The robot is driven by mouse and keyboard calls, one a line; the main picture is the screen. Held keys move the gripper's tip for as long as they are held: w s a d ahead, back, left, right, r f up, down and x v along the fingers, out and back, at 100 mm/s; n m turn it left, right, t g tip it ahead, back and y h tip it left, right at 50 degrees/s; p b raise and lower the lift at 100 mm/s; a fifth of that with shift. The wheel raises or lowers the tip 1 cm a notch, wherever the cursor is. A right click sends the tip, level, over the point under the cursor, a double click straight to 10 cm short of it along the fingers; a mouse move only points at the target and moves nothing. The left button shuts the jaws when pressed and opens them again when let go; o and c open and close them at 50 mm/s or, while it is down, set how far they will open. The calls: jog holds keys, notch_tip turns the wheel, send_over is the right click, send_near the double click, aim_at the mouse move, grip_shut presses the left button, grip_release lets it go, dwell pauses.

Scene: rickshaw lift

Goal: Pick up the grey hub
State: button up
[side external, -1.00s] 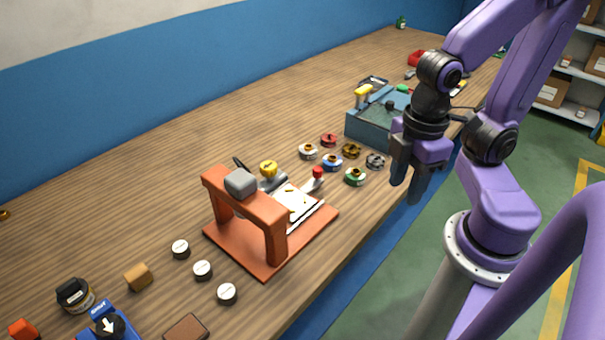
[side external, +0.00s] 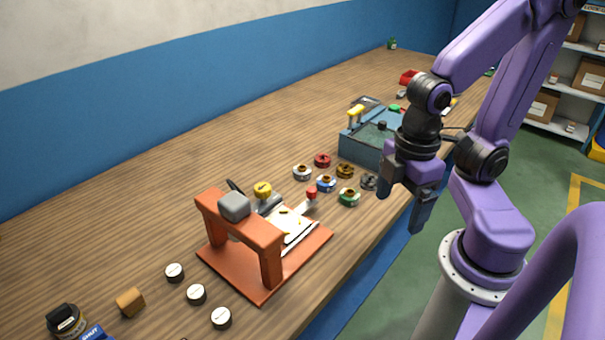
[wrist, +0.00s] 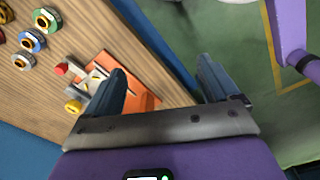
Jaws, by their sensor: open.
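A blue-grey box (side external: 362,148) stands just behind. An orange press frame (side external: 240,235) stands to the left.

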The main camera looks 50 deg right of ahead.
jog(key=w+a+r+m, duration=0.1)
jog(key=w+a+m, duration=0.1)
jog(key=w+m, duration=0.75)
jog(key=m, duration=2.2)
send_over(302, 167)
notch_tip(302, 167, down, 4)
notch_tip(302, 167, down, 16)
jog(key=shift+f, duration=0.25)
jog(key=c, duration=1.4)
